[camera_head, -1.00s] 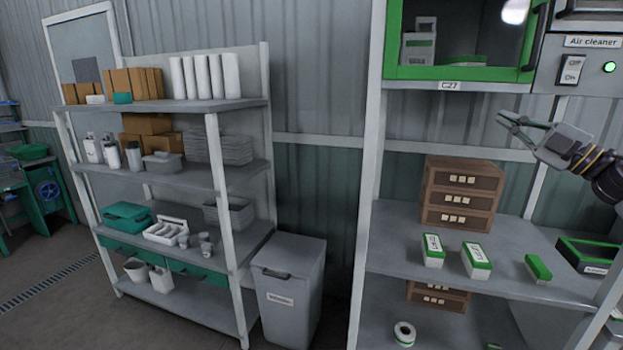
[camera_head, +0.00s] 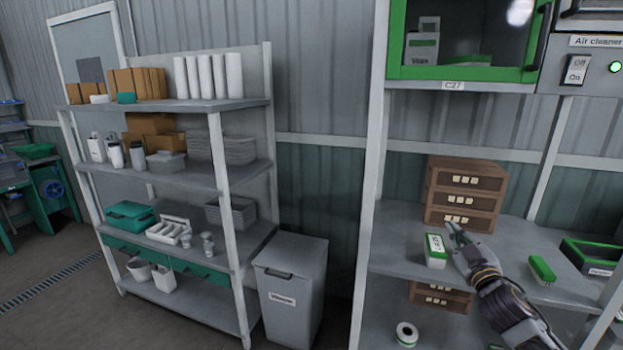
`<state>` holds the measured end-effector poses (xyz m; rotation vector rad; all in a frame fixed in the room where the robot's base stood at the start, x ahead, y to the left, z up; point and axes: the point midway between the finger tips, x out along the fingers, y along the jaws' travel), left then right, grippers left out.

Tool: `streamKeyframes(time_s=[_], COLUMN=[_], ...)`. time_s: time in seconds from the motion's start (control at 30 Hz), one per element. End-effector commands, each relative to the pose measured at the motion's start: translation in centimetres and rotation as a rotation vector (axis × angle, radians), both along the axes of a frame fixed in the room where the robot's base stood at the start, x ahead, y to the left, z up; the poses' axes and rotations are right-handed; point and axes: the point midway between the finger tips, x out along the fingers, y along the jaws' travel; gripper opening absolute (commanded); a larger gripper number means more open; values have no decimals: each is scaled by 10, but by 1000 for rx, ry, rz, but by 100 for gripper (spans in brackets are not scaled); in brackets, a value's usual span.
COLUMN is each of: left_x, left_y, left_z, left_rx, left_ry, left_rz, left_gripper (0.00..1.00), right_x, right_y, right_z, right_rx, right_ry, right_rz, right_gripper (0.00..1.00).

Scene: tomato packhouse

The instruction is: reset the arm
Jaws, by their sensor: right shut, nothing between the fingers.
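My right gripper (camera_head: 456,232) is in the lower right of the head view, above the grey shelf (camera_head: 400,222). Its fingers are shut and empty, pointing up and to the left in the picture. It lies just right of a white and green box (camera_head: 435,250), and I cannot tell whether they touch. My left gripper is not in view.
A brown drawer box (camera_head: 463,193) stands behind the gripper. A green block (camera_head: 542,269) and a green-rimmed tray (camera_head: 594,262) lie to the right. A white roll (camera_head: 406,333) is on the shelf below. A grey bin (camera_head: 290,285) and a stocked rack (camera_head: 232,190) stand left.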

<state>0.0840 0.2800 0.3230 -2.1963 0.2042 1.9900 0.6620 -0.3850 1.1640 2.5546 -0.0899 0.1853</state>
Motion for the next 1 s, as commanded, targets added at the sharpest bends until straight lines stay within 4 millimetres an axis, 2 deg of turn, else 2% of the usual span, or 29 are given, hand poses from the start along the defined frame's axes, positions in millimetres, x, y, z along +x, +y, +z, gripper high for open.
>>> streamKeyframes(time_s=[0.03,0.1,0.37,0.6,0.8,1.0], left_x=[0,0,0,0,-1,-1], left_y=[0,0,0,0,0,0], left_z=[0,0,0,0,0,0], left_rx=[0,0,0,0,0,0], left_ry=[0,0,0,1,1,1], left_rz=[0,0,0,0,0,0], left_gripper=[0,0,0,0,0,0], right_x=[-6,-15,-59,-117,-176,-237], right_y=[5,9,32,59,88,117], right_z=[-20,-44,-133,-205,-254,-287], right_rx=[30,62,169,248,306,352], right_ry=[44,105,355,612,839,1058], right_rz=[-19,-50,-145,-207,-235,-238], right_gripper=[0,0,0,0,0,0])
